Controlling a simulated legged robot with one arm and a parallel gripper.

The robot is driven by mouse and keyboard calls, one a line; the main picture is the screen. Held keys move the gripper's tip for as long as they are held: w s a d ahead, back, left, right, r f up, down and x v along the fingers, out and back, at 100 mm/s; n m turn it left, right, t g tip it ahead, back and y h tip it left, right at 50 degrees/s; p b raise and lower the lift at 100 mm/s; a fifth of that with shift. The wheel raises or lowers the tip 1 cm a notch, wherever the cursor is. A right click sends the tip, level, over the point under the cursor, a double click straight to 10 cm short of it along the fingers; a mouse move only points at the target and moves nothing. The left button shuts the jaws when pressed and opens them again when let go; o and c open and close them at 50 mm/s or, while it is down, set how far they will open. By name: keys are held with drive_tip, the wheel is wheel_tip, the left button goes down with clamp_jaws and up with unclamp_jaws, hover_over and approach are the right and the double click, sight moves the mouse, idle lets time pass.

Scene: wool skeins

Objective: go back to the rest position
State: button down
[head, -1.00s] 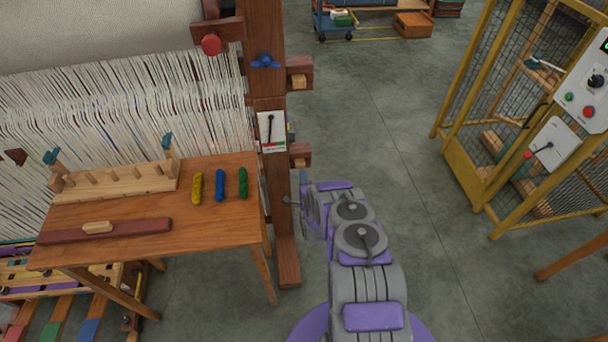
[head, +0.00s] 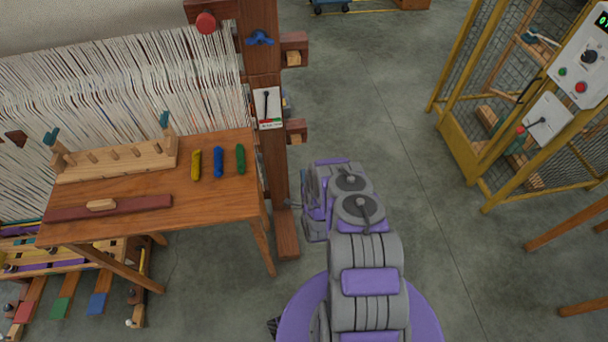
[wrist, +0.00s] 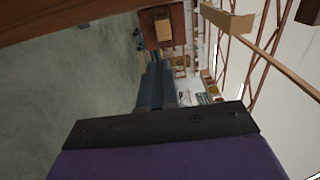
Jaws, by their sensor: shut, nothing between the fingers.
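My gripper (head: 296,206) is at the left side of my folded arm in the head view, small and partly hidden by the arm. It is over the floor, to the right of the wooden table and close to the loom post. In the wrist view its dark blue-grey fingers (wrist: 156,88) are together, with nothing held. Yellow (head: 196,164), blue (head: 218,162) and green (head: 241,159) skeins lie side by side on the table (head: 215,200), apart from my gripper.
The loom's wooden post (head: 264,120) stands just left of my arm. A pegged wooden rack (head: 115,160) and a dark red bar (head: 150,203) are on the table. A yellow mesh cage (head: 470,155) stands at the right. The grey floor between is clear.

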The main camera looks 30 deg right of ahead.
idle(0.3)
drive_tip(key=w+r+n+g+y, duration=0.2)
drive_tip(key=w+r+n+g, duration=0.25)
drive_tip(key=w+r, duration=0.5)
drive_tip(key=s+a+r+n+g+y, duration=0.1)
drive_tip(key=s+a+r+n+g, duration=0.15)
drive_tip(key=r, duration=0.55)
drive_tip(key=s+a+r+n+g, duration=0.1)
drive_tip(key=s+r+n+g, duration=0.15)
drive_tip(key=r, duration=0.55)
drive_tip(key=s+a+r+n+g+y, duration=0.1)
drive_tip(key=s+a+r+n+g, duration=0.2)
drive_tip(key=s+r, duration=0.5)
drive_tip(key=s+a+r+n+g, duration=0.2)
drive_tip(key=s+a+r+n, duration=0.3)
drive_tip(key=s, duration=0.6)
drive_tip(key=s+a+r+n+g, duration=0.1)
drive_tip(key=s+r, duration=0.2)
drive_tip(key=s, duration=0.6)
drive_tip(key=s+a+r+n+g, duration=0.1)
drive_tip(key=s+a+r+g, duration=0.1)
drive_tip(key=s, duration=0.7)
drive_tip(key=s+a+r+n+g+y, duration=0.1)
drive_tip(key=s+r, duration=0.3)
drive_tip(key=s, duration=0.6)
drive_tip(key=shift+a+r+n+g, duration=0.35)
drive_tip(key=shift+a, duration=0.15)
